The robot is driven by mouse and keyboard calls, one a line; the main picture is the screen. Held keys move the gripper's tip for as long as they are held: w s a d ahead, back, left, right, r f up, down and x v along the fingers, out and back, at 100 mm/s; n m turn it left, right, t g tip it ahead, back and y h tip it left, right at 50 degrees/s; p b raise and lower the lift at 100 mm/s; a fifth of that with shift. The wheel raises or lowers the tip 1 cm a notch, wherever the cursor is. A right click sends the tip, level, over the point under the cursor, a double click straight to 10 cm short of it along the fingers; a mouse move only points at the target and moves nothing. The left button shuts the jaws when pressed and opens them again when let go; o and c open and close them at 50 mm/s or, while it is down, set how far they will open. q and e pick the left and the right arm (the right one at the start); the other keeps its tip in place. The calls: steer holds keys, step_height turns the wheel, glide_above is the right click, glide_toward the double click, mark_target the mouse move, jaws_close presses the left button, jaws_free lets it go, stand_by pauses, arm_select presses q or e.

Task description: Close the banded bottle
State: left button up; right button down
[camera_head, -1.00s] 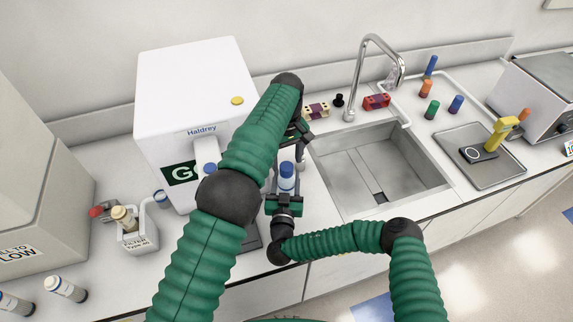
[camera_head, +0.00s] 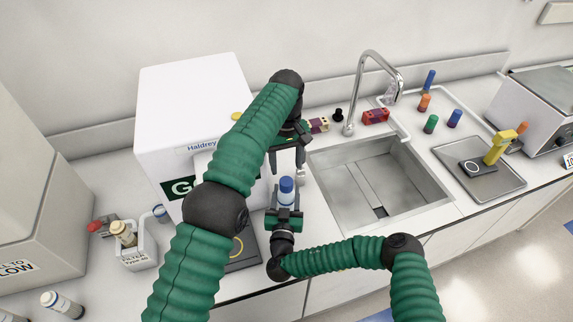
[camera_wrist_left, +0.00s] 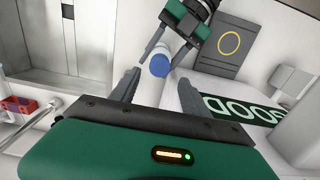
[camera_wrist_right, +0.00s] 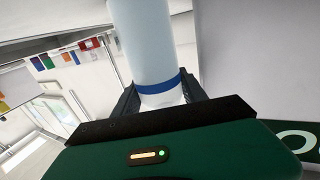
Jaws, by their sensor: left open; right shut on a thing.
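The banded bottle (camera_head: 286,198) is pale with a blue top (camera_head: 286,184) and stands roughly upright in front of the white machine. My right gripper (camera_head: 284,218) is shut on its lower part. The right wrist view shows the pale body (camera_wrist_right: 150,45) between the fingers, with a blue band (camera_wrist_right: 162,86) near them. My left gripper (camera_head: 287,160) is open and empty, with its fingers pointing down just above and behind the bottle. In the left wrist view the blue top (camera_wrist_left: 159,66) shows between and beyond the open fingers. Whether the top is tight cannot be told.
The white machine (camera_head: 190,95) stands close on the left. The sink (camera_head: 365,180) and tap (camera_head: 352,100) are on the right.

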mark_target(286, 181)
arm_select(q)
steer(key=shift+f, duration=0.15)
arm_select(e)
steer(key=shift+s+f, duration=0.1)
steer(key=shift+f, duration=0.25)
arm_select(q)
step_height(286, 181, down, 8)
steer(key=shift+r, duration=0.1)
jaws_close()
steer(key=shift+o, duration=0.5)
jaws_free()
steer(key=shift+r, duration=2.25)
steer(key=o, duration=0.5)
steer(key=shift+o, duration=0.2)
